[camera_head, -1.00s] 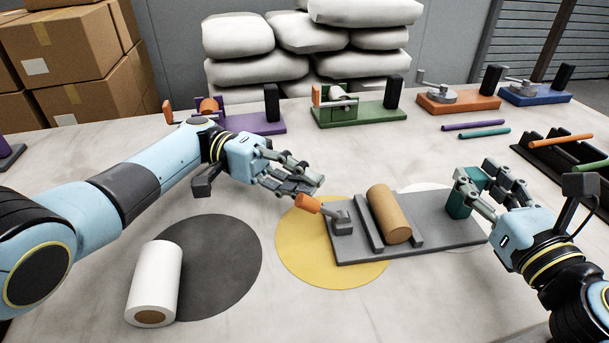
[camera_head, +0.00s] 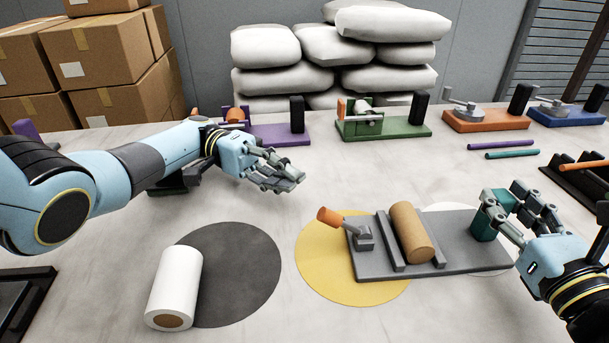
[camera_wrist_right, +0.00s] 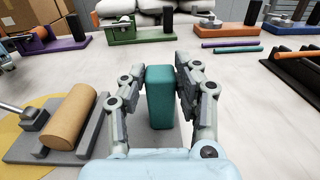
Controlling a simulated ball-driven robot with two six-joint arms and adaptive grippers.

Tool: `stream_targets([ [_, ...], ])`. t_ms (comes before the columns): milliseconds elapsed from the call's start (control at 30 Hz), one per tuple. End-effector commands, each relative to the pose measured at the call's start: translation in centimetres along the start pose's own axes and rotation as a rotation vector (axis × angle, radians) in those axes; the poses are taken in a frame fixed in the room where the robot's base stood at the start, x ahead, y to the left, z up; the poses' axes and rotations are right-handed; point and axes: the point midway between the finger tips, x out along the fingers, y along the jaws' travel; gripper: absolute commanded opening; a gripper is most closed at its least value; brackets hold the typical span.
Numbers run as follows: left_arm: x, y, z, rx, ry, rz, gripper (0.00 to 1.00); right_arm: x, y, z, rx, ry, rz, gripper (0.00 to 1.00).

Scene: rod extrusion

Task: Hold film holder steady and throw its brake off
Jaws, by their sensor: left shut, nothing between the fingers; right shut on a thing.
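The grey film holder (camera_head: 455,252) lies on the table, partly over a yellow disc. It bears a brown roll (camera_head: 411,232) between low rails, an orange-tipped brake lever (camera_head: 329,216) at its left end and a teal upright block (camera_head: 486,225) at its right end. The lever tilts up and to the left. My right gripper (camera_head: 507,208) is shut on the teal block; the right wrist view shows its fingers along both sides of the block (camera_wrist_right: 159,97). My left gripper (camera_head: 292,180) is shut and empty, above the table, behind and left of the lever, apart from it.
A white film roll (camera_head: 175,285) lies on a dark disc (camera_head: 235,275) at front left. Purple (camera_head: 270,134), green (camera_head: 390,128), orange (camera_head: 485,121) and blue (camera_head: 565,115) fixtures stand along the back. Loose rods (camera_head: 505,145) and a black rack (camera_head: 575,185) are at right.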

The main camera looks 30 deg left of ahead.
Motion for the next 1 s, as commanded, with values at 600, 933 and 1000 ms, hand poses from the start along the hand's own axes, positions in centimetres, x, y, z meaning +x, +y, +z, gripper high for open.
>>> stream_targets([
  [600, 0.04, -0.02, 0.01, 0.000, 0.000, 0.000, 0.00, -0.01, 0.03, -0.04, 0.001, 0.001, 0.001, 0.53],
  [933, 0.04, -0.02, 0.01, 0.000, 0.000, 0.000, 0.00, -0.17, 0.01, -0.04, 0.001, 0.001, 0.000, 0.58],
  [1000, 0.04, -0.02, 0.01, 0.000, 0.000, 0.000, 0.00, -0.72, 0.02, -0.14, 0.001, 0.002, 0.000, 0.58],
])
